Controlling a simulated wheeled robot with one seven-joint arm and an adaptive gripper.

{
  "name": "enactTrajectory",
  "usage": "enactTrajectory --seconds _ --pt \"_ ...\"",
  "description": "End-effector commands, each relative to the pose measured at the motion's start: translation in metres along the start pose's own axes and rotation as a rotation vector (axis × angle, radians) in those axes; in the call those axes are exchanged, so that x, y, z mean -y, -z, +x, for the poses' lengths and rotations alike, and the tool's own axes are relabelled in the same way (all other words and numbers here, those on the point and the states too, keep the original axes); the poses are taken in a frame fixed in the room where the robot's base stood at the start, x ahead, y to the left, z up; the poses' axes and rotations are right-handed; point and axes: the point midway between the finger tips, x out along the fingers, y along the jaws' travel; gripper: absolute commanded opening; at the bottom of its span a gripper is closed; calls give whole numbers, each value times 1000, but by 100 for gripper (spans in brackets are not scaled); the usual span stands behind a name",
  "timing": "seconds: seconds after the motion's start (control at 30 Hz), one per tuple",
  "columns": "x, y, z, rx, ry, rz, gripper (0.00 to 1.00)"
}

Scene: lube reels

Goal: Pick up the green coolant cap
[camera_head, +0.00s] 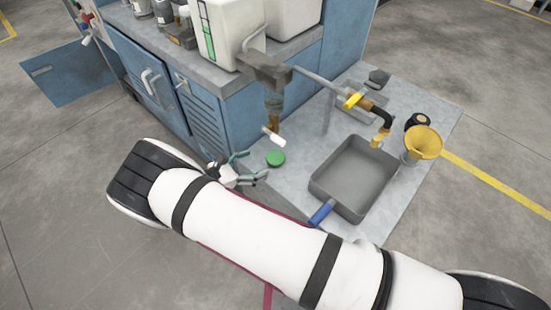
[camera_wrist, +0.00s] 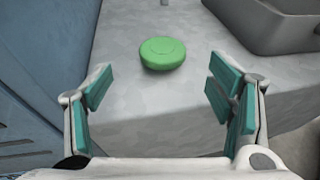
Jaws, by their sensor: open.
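The green coolant cap (camera_head: 275,158) is a low round disc lying flat on the grey mat. It also shows in the wrist view (camera_wrist: 163,53), at the upper middle, ahead of the fingertips. My gripper (camera_head: 241,168) is close to the cap, on its left side in the head view. In the wrist view, my gripper (camera_wrist: 160,90) has its teal-padded fingers spread wide apart with nothing between them. The cap lies beyond the gap between the fingers, not touched by either one.
A grey drain pan (camera_head: 354,178) with a blue handle (camera_head: 320,214) stands right of the cap. A yellow funnel (camera_head: 424,142) stands farther right. A blue cabinet (camera_head: 205,112) rises close behind the cap. A spout with a white tip (camera_head: 273,137) hangs near the cap.

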Motion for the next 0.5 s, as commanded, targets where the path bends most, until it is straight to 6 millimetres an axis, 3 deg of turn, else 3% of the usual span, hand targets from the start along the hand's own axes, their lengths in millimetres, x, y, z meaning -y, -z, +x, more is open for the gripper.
enactTrajectory --seconds 0.33,0.5 --pt "1 0 24 1 2 1 75" --pt "4 0 48 2 4 0 75"
